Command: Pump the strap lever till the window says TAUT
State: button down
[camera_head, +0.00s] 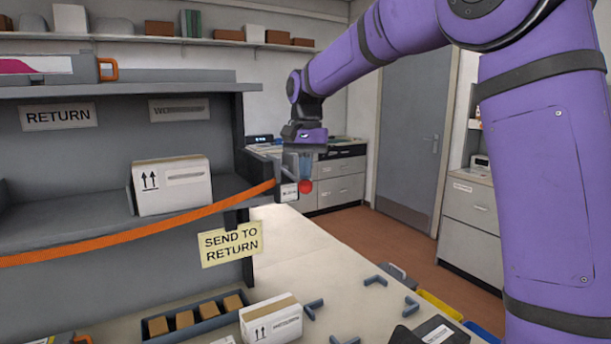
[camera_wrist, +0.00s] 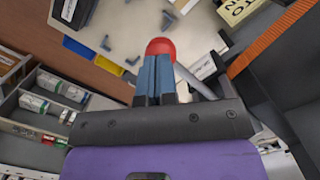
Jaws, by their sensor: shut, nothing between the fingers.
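The orange strap (camera_head: 150,229) runs across the shelf front to a housing at its right post; it also shows in the wrist view (camera_wrist: 270,40). The lever (camera_wrist: 195,82) is a grey rod, with a red knob (camera_head: 305,187) at its end. The knob (camera_wrist: 160,46) lies just past my fingertips in the wrist view, partly hidden by them. My gripper (camera_head: 304,172) points down, its blue-grey fingers shut and empty, right above the knob. I cannot tell whether they touch. A small pale window (camera_head: 289,192) shows beside the knob; its word is too small to read.
A white carton (camera_head: 172,186) stands on the shelf behind the strap. A yellow "SEND TO RETURN" note (camera_head: 231,243) hangs below it. The table (camera_head: 330,262) beneath holds another carton (camera_head: 271,320), a tray of brown boxes (camera_head: 158,327) and grey corner brackets (camera_head: 375,281).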

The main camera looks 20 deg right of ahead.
jog(key=shift+f, duration=1.4)
jog(key=w, duration=0.1)
jog(key=w+d+r, duration=0.1)
jog(key=shift+w+d, duration=0.25)
jog(key=shift+w, duration=0.1)
jog(key=shift+r, duration=0.1)
notch_tip(320, 180, up, 11)
jog(key=w, duration=0.1)
jog(key=shift+d+f, duration=0.2)
jog(key=shift+d, duration=0.05)
dwell(0.8)
